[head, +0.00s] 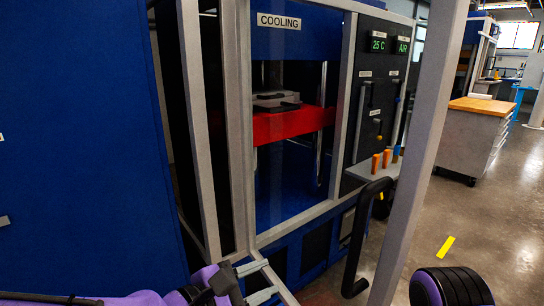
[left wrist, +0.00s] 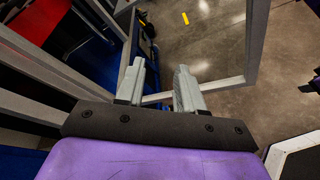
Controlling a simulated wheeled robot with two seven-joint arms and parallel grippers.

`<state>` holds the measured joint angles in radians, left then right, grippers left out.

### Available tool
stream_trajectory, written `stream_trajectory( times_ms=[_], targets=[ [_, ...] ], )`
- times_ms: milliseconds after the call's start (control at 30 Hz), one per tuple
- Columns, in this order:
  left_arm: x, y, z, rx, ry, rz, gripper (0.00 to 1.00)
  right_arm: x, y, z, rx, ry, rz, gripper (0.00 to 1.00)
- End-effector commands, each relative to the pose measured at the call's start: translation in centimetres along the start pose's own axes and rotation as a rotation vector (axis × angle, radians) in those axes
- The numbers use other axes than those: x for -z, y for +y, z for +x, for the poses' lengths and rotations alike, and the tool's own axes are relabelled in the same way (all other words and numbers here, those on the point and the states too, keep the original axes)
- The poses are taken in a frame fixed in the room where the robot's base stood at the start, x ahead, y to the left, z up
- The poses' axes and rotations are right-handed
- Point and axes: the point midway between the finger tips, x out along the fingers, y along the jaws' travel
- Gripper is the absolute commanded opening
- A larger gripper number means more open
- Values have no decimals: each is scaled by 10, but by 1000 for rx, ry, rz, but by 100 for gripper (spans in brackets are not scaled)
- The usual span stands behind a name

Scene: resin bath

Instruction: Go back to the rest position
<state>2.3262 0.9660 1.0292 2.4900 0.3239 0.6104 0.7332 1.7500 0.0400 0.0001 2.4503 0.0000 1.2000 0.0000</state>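My left gripper (head: 262,279) is at the bottom of the head view, in front of the lower frame of the cooling press (head: 290,45). Its two grey fingers are apart with nothing between them. The left wrist view shows the same open, empty fingers (left wrist: 160,70) above the floor and a grey frame bar. My right gripper is not in view; a purple and black part of my own body shows at the bottom right of the head view.
The press's grey-framed door (head: 425,130) stands open, with a black handle (head: 362,235). Inside, a grey plate-like object (head: 276,101) rests on a red platen (head: 290,124). A small shelf (head: 372,170) holds orange and blue items. A wood-topped cabinet (head: 470,135) stands behind; floor is clear at right.

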Motion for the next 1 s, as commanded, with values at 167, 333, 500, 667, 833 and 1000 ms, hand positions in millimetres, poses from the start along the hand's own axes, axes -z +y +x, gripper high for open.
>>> stream_trajectory(
  times_ms=[167,333,500,667,833,1000],
  targets=[
    [138,-88,18,178,358,308,37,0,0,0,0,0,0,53],
    [259,-173,-25,450,627,621,37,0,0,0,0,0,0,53],
    [342,-228,-98,727,787,883,37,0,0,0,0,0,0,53],
    [389,-258,-167,949,854,1043,37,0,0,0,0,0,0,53],
    [398,-287,-228,1176,821,1141,37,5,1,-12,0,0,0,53],
    [354,-247,-241,1159,829,1134,37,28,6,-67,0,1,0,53]
  ],
)
